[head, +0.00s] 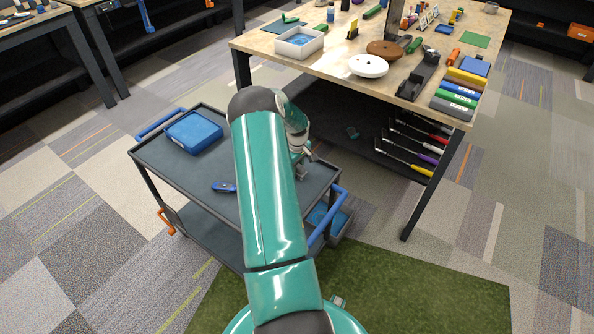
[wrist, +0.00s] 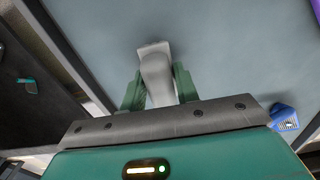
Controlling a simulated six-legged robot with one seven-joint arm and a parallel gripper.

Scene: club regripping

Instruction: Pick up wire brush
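A pale grey object (wrist: 155,75) with a broad, flat end lies between the two green fingers of my gripper (wrist: 158,78) in the wrist view. It could be the wire brush, but no bristles show, so I cannot tell. The fingers stand close along both its sides, and I cannot make out whether both press on it. In the head view my gripper (head: 302,170) is low over the right part of the dark cart top (head: 185,165), partly hidden by my teal arm.
A blue box (head: 194,133) and a blue-handled tool (head: 224,187) lie on the cart, left of my arm. The cart has blue handles (head: 327,218) at its ends. A wooden workbench (head: 330,60) with many tools stands behind, to the right. Carpet is open to the left.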

